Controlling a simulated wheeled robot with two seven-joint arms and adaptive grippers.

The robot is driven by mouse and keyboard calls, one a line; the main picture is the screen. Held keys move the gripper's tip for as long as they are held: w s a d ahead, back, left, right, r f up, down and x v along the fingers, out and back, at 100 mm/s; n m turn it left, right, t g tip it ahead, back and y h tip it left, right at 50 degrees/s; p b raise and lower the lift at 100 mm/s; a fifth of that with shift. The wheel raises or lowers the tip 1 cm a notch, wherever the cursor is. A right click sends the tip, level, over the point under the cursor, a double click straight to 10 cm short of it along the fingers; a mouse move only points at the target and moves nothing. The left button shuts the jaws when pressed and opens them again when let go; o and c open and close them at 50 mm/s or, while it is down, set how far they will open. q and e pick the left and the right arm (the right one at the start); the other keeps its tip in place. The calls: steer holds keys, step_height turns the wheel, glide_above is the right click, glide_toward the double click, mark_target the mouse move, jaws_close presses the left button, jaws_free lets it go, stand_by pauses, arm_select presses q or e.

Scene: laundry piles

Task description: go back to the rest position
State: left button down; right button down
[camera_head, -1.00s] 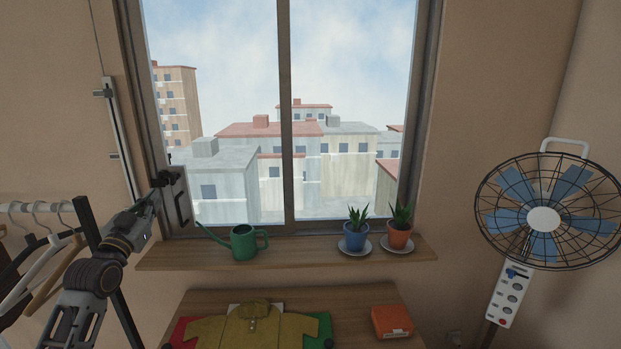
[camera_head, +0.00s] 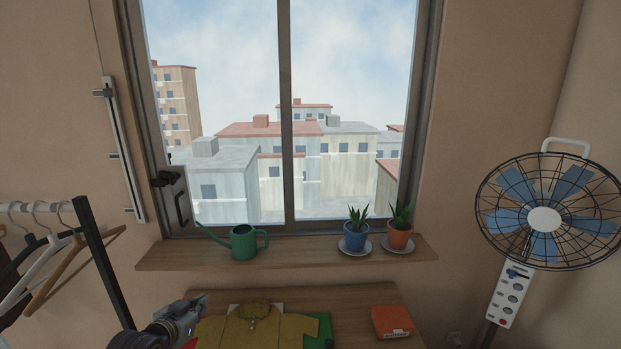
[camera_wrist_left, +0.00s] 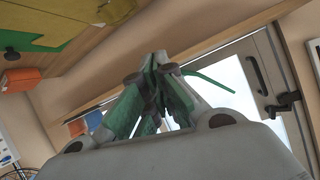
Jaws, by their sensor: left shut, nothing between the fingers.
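My left gripper (camera_head: 198,303) is low in the head view, by the left end of the wooden table (camera_head: 350,296). It is shut and empty. In the left wrist view its fingers (camera_wrist_left: 158,62) meet at the tips, with the window behind them. A mustard-yellow shirt (camera_head: 255,328) lies spread on the table, to the right of the gripper. My right gripper is in neither view.
A clothes rack with hangers (camera_head: 40,265) stands at the left. Above the table, a window sill (camera_head: 300,254) holds a green watering can (camera_head: 243,242) and two potted plants (camera_head: 356,230). An orange box (camera_head: 392,321) sits at the table's right. A fan (camera_head: 544,218) stands at the right.

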arm_select(q)
steer(key=s+d+f+g, duration=0.25)
steer(key=s+f, duration=0.25)
steer(key=s, duration=0.3)
steer(key=s+d+f+n+g+y, duration=0.15)
steer(key=s+f+g, duration=0.3)
steer(key=s, duration=0.45)
steer(key=s+d+f+g, duration=0.25)
steer(key=s+f, duration=0.25)
steer(key=s, duration=0.3)
steer(key=s+f, duration=0.3)
steer(key=f, duration=3)
steer(key=s+a+f+g, duration=0.1)
steer(key=s+f, duration=0.8)
steer(key=s, duration=0.2)
steer(key=s+a+f+g, duration=0.1)
steer(key=s+a+f, duration=0.1)
steer(key=s+f, duration=0.8)
steer(key=shift+s+a+f, duration=0.15)
steer(key=shift+s+a, duration=0.1)
steer(key=shift+s, duration=0.3)
steer(key=c, duration=2.2)
jaws_free()
steer(key=shift+m, duration=0.25)
